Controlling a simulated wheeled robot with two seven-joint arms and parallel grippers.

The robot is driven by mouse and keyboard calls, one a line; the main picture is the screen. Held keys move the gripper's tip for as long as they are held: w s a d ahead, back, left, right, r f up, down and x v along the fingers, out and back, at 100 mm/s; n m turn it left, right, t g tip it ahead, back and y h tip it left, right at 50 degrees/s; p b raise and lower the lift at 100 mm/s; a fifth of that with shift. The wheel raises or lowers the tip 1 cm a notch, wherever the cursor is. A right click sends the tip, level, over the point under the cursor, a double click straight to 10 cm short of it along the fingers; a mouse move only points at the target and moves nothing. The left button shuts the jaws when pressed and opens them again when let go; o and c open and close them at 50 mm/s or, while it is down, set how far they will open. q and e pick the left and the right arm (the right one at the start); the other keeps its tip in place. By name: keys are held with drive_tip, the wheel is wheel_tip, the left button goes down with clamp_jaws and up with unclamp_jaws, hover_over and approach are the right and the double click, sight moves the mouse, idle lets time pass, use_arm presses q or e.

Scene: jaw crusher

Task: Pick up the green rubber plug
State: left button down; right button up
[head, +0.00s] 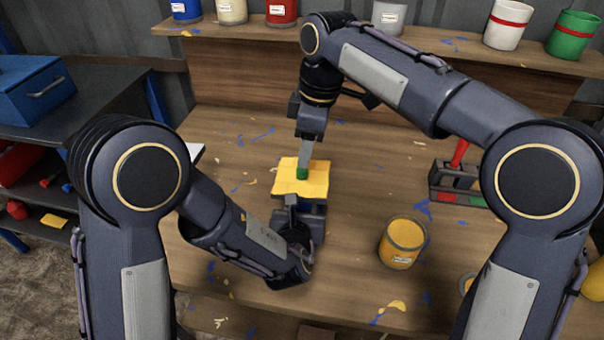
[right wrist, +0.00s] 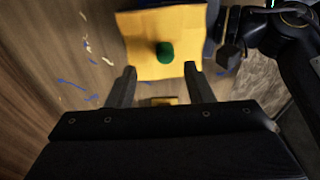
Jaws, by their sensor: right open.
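The green rubber plug (head: 301,174) stands on a yellow square pad (head: 287,186) in the middle of the workbench. It also shows in the right wrist view (right wrist: 164,53), near the middle of the pad (right wrist: 140,28). My right gripper (head: 305,160) points down at the plug from above. In the right wrist view its two fingers (right wrist: 161,72) are apart with nothing between them, and the plug lies beyond their tips, roughly centred. My left gripper (head: 294,206) is at the near edge of the pad; its fingers are hidden, so its hold is unclear.
A yellow can (head: 402,243) stands on the bench (head: 345,265) to the right of the pad. A dark tool tray (head: 452,188) with a red-handled tool is further right. Paint cans line the back shelf (head: 420,50). A blue toolbox (head: 35,90) sits at left.

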sight(302, 175)
drive_tip(key=shift+s+a+f, duration=0.15)
drive_tip(key=shift+a+f, duration=0.05)
drive_tip(key=shift+f, duration=1)
drive_tip(key=shift+s+a+f, duration=0.1)
drive_tip(key=shift+a+f, duration=0.05)
drive_tip(key=shift+f, duration=1)
clamp_jaws()
